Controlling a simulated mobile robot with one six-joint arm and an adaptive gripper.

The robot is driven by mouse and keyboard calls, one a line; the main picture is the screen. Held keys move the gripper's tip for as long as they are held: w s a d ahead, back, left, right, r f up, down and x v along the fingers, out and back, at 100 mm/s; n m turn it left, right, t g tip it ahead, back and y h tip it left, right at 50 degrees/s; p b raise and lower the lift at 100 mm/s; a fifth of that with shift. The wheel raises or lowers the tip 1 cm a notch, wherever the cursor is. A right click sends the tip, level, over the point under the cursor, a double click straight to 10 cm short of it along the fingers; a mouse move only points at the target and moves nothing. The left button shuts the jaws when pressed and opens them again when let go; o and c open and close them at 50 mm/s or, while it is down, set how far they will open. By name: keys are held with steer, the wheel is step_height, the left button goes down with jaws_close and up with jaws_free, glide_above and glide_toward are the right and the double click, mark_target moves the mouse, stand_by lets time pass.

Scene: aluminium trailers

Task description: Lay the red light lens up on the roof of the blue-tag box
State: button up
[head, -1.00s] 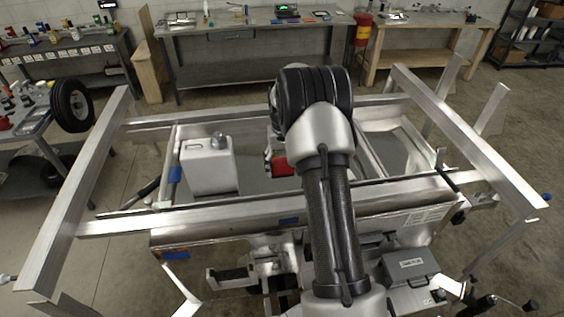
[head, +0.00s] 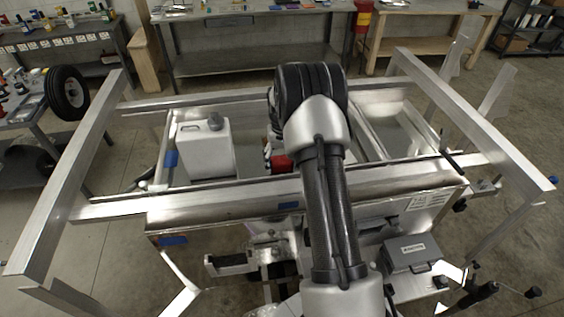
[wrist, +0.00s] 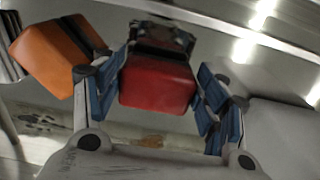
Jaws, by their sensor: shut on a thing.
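The red light (wrist: 157,82) sits between the blue-padded fingers of my gripper (wrist: 160,92) in the wrist view, with its dark base at the far side. The gripper is shut on it.
A white jug (head: 205,150) stands in the trailer left of my arm. A grey case (head: 411,254) is at the near right. Aluminium rails (head: 70,170) border both sides. An orange block (wrist: 58,55) is close left of my gripper in the wrist view.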

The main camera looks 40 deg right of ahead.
steer(key=shift+f+b, duration=0.35)
steer(key=shift+f, duration=0.15)
steer(key=o, duration=1.2)
steer(key=shift+o, duration=0.2)
steer(key=shift+r+p, duration=2.45)
steer(key=shift+r, duration=2.1)
